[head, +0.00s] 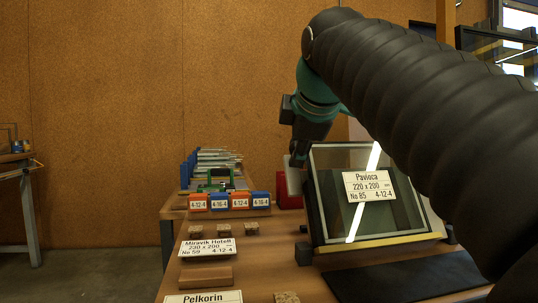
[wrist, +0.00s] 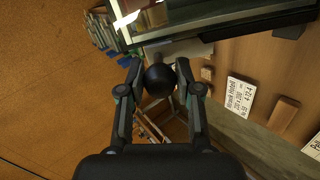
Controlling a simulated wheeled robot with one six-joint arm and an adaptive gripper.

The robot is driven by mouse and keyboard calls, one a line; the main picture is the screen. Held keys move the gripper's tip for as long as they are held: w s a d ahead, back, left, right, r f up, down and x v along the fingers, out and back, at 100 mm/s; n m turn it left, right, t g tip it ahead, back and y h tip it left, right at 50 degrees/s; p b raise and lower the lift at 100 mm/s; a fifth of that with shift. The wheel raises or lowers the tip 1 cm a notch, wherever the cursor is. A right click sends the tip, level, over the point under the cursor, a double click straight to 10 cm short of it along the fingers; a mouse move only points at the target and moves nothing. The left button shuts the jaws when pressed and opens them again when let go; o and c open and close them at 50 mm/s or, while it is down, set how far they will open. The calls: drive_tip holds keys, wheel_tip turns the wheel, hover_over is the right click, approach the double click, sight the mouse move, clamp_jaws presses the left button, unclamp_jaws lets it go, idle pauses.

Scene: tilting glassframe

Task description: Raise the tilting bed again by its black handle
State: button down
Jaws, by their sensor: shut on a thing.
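The tilting bed (head: 322,205) stands tilted up at the right of the head view, its face towards me. A glass pane in a dark frame leans on it with a white label (head: 369,186) reading "Pavloca 220 x 200". A gold ledge runs along its lower edge. The bed's edge also shows at the top of the wrist view (wrist: 215,22). My gripper (wrist: 159,70) is shut on the round black handle (wrist: 159,81), with one finger on each side of it. In the head view, my gripper (head: 297,158) is at the bed's upper left corner, and the handle is not clear there.
On the wooden table (head: 262,273) lie labels (head: 206,247), small blocks and a brown bar (head: 206,276). Blue and orange bins (head: 229,201) with spacer bars stand behind. A dark mat (head: 400,281) lies before the bed. The floor at left is clear.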

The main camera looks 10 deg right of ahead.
drive_tip(key=shift+s, duration=0.5)
drive_tip(key=s, duration=0.6)
drive_tip(key=shift+f+b, duration=0.15)
drive_tip(key=shift+b, duration=0.3)
drive_tip(key=shift+s+a, duration=0.15)
drive_tip(key=shift+s, duration=0.05)
drive_tip(key=c, duration=0.8)
unclamp_jaws()
drive_tip(key=shift+s+r, duration=0.1)
drive_tip(key=shift+r, duration=0.1)
drive_tip(key=v, duration=1.1)
drive_tip(key=shift+s+r, duration=0.1)
drive_tip(key=shift+s, duration=0.3)
